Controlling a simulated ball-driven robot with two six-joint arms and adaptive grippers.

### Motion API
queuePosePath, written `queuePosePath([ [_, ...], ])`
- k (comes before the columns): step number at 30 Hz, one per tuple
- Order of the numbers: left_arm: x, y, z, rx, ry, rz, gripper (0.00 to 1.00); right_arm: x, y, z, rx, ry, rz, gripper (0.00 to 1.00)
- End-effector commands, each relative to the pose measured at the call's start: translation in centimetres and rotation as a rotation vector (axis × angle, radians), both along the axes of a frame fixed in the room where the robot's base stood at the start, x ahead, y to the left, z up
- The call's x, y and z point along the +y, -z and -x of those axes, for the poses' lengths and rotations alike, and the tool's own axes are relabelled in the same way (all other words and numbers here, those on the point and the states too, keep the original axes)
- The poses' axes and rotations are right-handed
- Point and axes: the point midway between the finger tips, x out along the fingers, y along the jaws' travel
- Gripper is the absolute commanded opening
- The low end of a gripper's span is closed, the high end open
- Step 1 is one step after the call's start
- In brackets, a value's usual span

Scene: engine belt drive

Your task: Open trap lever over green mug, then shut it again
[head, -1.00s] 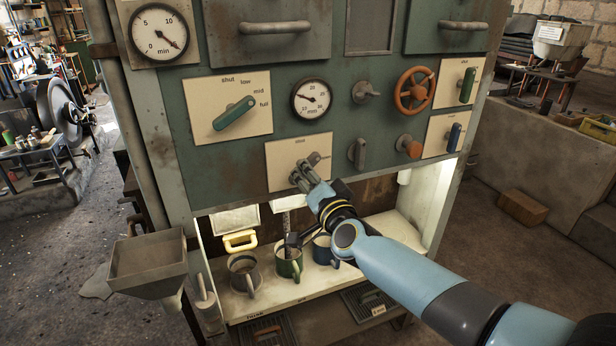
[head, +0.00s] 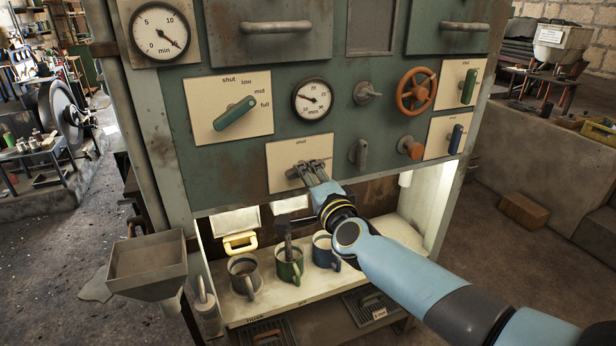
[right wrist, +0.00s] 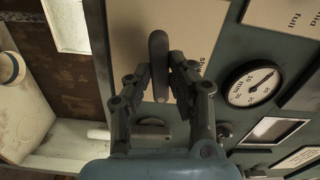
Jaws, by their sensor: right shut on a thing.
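The trap lever (head: 292,173) is a grey handle on a cream plate (head: 283,155) with "shut" lettered at its top. My right gripper (head: 309,171) is shut on this lever, its fingers on either side. In the right wrist view the grey lever (right wrist: 158,62) stands between the two fingers (right wrist: 165,75). The green mug (head: 289,266) stands on the lit shelf below, between two other mugs. A dark upright part (head: 288,243) hangs just above or into it; I cannot tell which. My left gripper is not in view.
A grey mug (head: 244,275) and a blue mug (head: 325,252) flank the green one. The panel carries a green lever (head: 235,113), a gauge (head: 312,99) and an orange handwheel (head: 416,90). A hopper (head: 148,268) stands at left.

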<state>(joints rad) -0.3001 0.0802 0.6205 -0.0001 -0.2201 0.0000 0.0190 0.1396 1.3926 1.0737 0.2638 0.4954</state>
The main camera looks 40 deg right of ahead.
Motion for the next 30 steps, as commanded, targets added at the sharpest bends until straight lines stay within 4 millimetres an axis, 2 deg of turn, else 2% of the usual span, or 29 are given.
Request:
queuePosePath([
  [11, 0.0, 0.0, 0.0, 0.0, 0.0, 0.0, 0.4, 0.0, 0.1, 0.1, 0.002, 0.0, -0.004, 0.0],
  [12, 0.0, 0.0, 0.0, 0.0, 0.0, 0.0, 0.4, 0.0, 0.1, 0.1, 0.002, 0.0, -0.004, 0.24],
  [16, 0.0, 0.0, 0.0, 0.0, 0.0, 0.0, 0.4, 0.0, 0.1, 0.1, 0.001, 0.0, -0.003, 0.41],
  [17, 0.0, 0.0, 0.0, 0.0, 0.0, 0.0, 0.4, 0.0, 0.1, 0.0, 0.001, 0.0, -0.003, 0.42],
  [26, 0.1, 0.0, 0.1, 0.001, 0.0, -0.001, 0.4, 0.1, 0.1, 0.3, 0.0, 0.0, -0.003, 0.42],
  [30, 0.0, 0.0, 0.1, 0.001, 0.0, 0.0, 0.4, 0.5, 0.2, 2.2, 0.002, -0.001, -0.004, 0.42],
])
